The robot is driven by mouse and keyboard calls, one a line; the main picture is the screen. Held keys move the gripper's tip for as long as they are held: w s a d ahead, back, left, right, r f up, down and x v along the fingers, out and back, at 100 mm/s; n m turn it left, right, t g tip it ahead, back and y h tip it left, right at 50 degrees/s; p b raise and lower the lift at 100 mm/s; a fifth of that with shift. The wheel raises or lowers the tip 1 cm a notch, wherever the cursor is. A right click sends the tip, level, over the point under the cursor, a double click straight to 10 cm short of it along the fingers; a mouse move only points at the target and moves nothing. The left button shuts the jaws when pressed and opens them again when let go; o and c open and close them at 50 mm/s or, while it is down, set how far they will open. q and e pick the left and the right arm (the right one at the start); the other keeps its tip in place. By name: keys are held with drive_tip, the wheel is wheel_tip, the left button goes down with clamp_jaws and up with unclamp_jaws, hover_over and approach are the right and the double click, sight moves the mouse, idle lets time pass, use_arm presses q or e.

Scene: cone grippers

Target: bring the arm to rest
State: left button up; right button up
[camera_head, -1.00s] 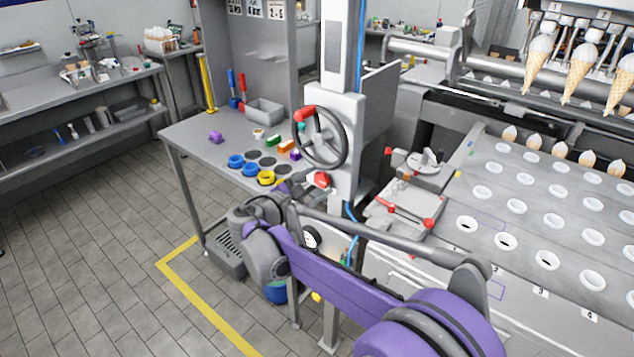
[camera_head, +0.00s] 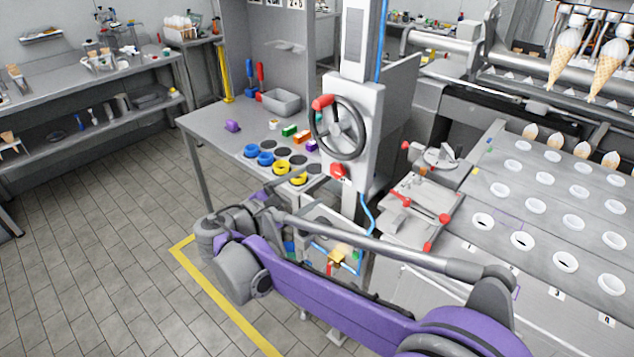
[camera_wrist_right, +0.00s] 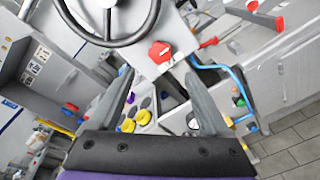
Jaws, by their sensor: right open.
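My right arm (camera_head: 330,295), purple and grey, comes in from the lower right and folds back at the left toward the work table. My right gripper (camera_head: 312,180) is near the front edge of the table, partly hidden behind its own wrist. In the wrist view its two grey fingers (camera_wrist_right: 158,76) stand wide apart with nothing gripped between them. Yellow rings (camera_wrist_right: 142,117) show beyond the gap, apart from the fingers. My left gripper is not in view.
A post with a handwheel (camera_head: 340,128) and red knob (camera_wrist_right: 160,52) stands close by the gripper. The grey table (camera_head: 205,120) holds blue rings (camera_head: 258,154), yellow rings (camera_head: 290,172), small blocks and a metal tray (camera_head: 280,101). A cone machine (camera_head: 540,210) is at right. Open floor (camera_head: 90,230) lies at left.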

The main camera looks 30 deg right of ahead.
drive_tip(key=shift+s+a, duration=0.15)
drive_tip(key=shift+a, duration=0.2)
drive_tip(key=s+d+f+m+g+y+p, duration=0.1)
drive_tip(key=s+d+f+m+y, duration=0.1)
drive_tip(key=s+f+m+y, duration=0.25)
drive_tip(key=s+d+f+m+g+y+p, duration=0.1)
drive_tip(key=s+d+f+y, duration=0.15)
drive_tip(key=s+f, duration=0.4)
drive_tip(key=s+a+f+m+y, duration=0.3)
drive_tip(key=s+a+m+y, duration=0.1)
drive_tip(key=s, duration=0.3)
drive_tip(key=s+a+f+m+t+y, duration=0.1)
drive_tip(key=s+a+f+m+y, duration=0.2)
drive_tip(key=s+a+m+y, duration=0.1)
drive_tip(key=s+a, duration=0.1)
drive_tip(key=s, duration=0.1)
drive_tip(key=shift+s+a+p, duration=0.25)
drive_tip(key=shift+s+p, duration=0.15)
